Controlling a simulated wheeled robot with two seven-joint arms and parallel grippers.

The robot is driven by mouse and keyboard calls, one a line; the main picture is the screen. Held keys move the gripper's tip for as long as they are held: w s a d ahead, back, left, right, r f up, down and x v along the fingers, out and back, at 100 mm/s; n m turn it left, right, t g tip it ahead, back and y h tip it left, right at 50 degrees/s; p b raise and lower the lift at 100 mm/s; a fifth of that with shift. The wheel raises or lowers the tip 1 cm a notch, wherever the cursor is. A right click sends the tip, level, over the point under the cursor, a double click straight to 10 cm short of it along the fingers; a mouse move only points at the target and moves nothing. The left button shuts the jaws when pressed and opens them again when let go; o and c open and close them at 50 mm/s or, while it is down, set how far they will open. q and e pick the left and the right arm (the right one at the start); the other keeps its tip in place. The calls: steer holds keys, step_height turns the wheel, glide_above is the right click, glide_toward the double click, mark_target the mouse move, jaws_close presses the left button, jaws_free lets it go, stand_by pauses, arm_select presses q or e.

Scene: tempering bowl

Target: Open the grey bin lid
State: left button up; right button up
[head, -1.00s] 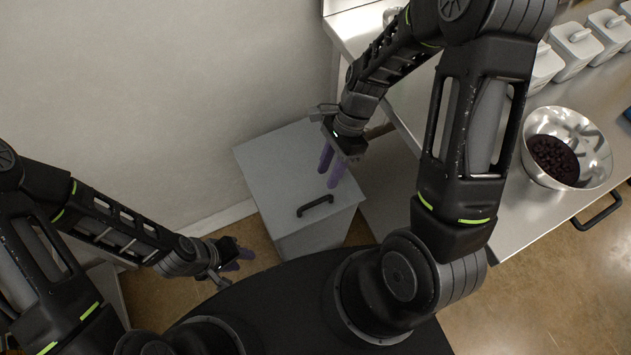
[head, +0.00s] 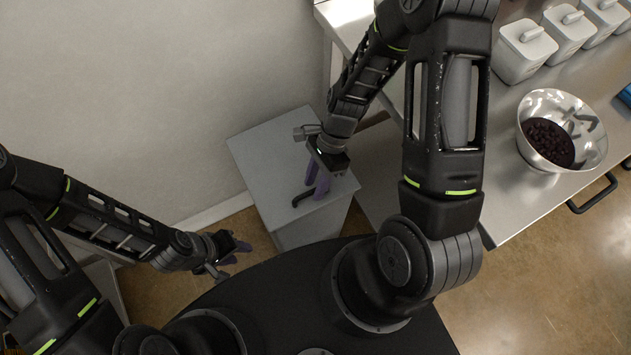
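The grey bin (head: 300,228) stands on the floor against the wall, with its flat grey lid (head: 263,150) down. A black bar handle (head: 299,201) sits near the lid's front edge. My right gripper (head: 317,184) is over the lid with its purple fingers pointing down beside the handle, and they cover the handle's right part. The fingers look a little apart; whether they touch the handle I cannot tell. My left gripper (head: 238,253) is low, left of the bin and apart from it. Its purple fingers are partly hidden and their gap is unclear.
A steel counter (head: 520,215) stands to the right, with a metal bowl of dark pieces (head: 548,143) and several white lidded canisters (head: 524,52) on it. A black counter handle (head: 592,196) sticks out in front. The wall (head: 170,80) is close behind the bin.

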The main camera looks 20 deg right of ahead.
jaws_close()
stand_by(0.4)
stand_by(1.1)
